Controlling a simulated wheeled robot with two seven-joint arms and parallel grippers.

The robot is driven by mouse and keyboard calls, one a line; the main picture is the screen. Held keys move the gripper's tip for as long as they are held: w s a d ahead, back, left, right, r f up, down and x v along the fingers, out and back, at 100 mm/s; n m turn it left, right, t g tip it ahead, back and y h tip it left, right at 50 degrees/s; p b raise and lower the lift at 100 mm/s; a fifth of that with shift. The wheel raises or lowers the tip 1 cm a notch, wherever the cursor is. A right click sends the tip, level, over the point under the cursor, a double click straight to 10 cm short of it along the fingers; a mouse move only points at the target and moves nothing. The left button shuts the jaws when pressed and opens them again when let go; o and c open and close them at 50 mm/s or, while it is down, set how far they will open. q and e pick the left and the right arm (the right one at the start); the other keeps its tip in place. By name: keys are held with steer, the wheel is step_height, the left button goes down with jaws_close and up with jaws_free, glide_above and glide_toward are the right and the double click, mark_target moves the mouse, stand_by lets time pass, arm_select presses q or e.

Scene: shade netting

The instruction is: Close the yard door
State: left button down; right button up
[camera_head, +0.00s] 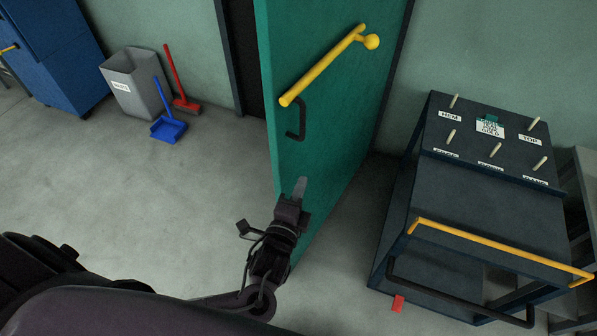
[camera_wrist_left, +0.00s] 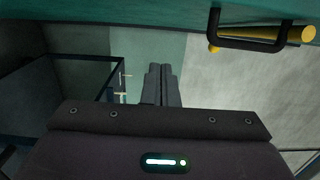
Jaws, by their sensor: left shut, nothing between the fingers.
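The green yard door (camera_head: 310,60) stands open, swung out from a dark doorway (camera_head: 243,55) in the head view. Its face carries a long yellow bar (camera_head: 322,72) and a black pull handle (camera_head: 297,120) below it. My left gripper (camera_head: 300,188) is shut and empty, in front of the door's lower part and below the handle. In the left wrist view the shut fingers (camera_wrist_left: 161,72) point toward the floor and wall area, with the black handle (camera_wrist_left: 212,30) and yellow bar (camera_wrist_left: 275,33) at the upper right. I cannot tell whether the fingers touch the door. My right gripper is not in view.
A dark cart (camera_head: 480,200) with pegs, labels and a yellow rail stands right of the door. The floor (camera_head: 90,200) between is clear.

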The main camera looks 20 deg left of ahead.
mark_target(297, 153)
arm_select(q)
steer(key=w+a+p, duration=0.1)
steer(key=w, duration=0.2)
steer(key=w+a+p, duration=0.1)
steer(key=w+a, duration=0.1)
steer(key=w, duration=0.1)
steer(key=w+a+p, duration=0.1)
steer(key=w, duration=0.2)
steer(key=shift+w+a, duration=0.15)
steer(key=shift+w, duration=0.25)
